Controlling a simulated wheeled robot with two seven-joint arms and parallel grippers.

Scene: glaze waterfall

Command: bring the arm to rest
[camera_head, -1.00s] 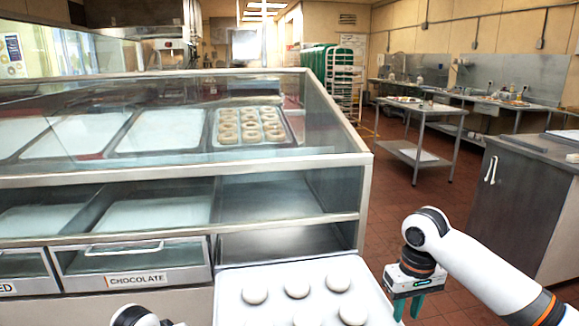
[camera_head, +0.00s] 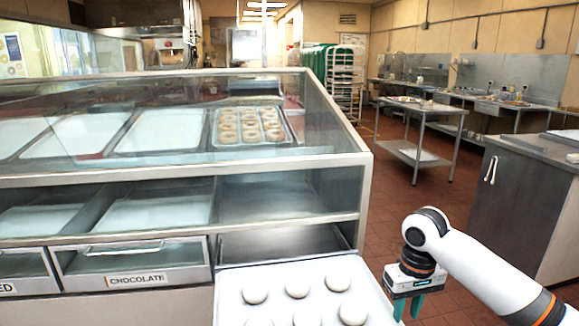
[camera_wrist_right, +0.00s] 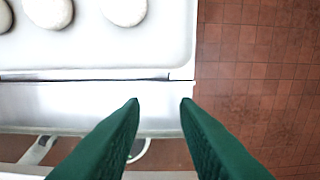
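My right gripper (camera_head: 408,306) hangs pointing down beside the right edge of the white tray (camera_head: 378,306) in the head view. In the right wrist view its two green fingers (camera_wrist_right: 160,103) are apart with nothing between them. The tray, with several pale round doughnuts on it, also shows in the wrist view (camera_wrist_right: 170,52). My left gripper is not in view.
The glass display case (camera_head: 366,158) fills the left and middle, with a doughnut tray (camera_head: 293,138) inside and a drawer labelled CHOCOLATE (camera_head: 137,279). A grey cabinet (camera_head: 520,205) stands at right. Red-brown tiled floor (camera_head: 400,190) lies open between case and cabinet.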

